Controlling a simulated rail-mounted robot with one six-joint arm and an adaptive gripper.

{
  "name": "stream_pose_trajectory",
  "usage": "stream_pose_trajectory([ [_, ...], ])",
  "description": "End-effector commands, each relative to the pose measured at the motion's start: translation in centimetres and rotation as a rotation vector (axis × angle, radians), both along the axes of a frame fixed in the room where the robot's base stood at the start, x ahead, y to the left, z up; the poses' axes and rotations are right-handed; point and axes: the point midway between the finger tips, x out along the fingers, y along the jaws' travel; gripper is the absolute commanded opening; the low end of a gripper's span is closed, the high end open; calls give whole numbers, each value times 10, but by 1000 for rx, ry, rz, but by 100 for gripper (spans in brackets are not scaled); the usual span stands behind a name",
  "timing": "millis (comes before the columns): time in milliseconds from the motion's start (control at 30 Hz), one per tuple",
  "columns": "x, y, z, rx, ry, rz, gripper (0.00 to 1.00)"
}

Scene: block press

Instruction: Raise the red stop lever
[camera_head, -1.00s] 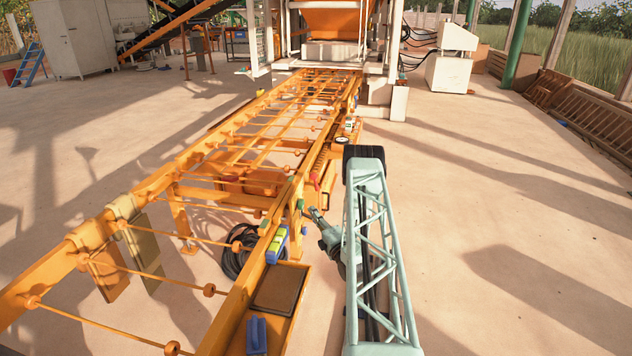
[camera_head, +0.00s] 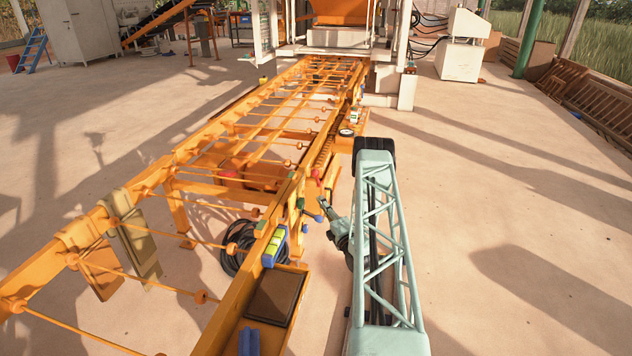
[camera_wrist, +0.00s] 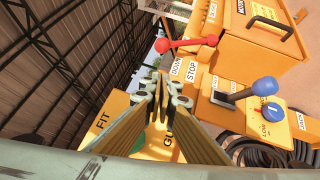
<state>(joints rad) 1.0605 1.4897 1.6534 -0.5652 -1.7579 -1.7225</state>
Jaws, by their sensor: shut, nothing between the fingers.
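The red stop lever (camera_wrist: 190,43) shows in the wrist view as a red rod with a round knob at its left end. Labels reading STOP and DOWN are beside it. In the head view the lever (camera_head: 317,176) is small, on the right side of the orange conveyor. My gripper (camera_wrist: 165,88) is shut and empty, its fingertips below the knob in the wrist picture and apart from the lever. In the head view my gripper (camera_head: 323,203) is just right of the conveyor side, a little nearer the camera than the lever.
A blue-knobbed lever (camera_wrist: 263,88) stands right of my fingertips in the wrist view, by a LOW label. An orange box (camera_wrist: 265,40) is behind it. A black cable coil (camera_head: 238,246) lies under the conveyor. The floor right of my arm is clear.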

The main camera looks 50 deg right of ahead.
Motion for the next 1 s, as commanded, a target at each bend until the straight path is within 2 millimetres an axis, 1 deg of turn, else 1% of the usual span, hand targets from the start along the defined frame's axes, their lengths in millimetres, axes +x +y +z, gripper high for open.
stream_pose_trajectory([
  [267,1,0,0,0,0,0,0],
  [467,7,-3,1,-1,0,0,0],
  [667,21,-11,4,-1,0,0,0],
  [1000,58,-31,12,-1,0,1,0],
])
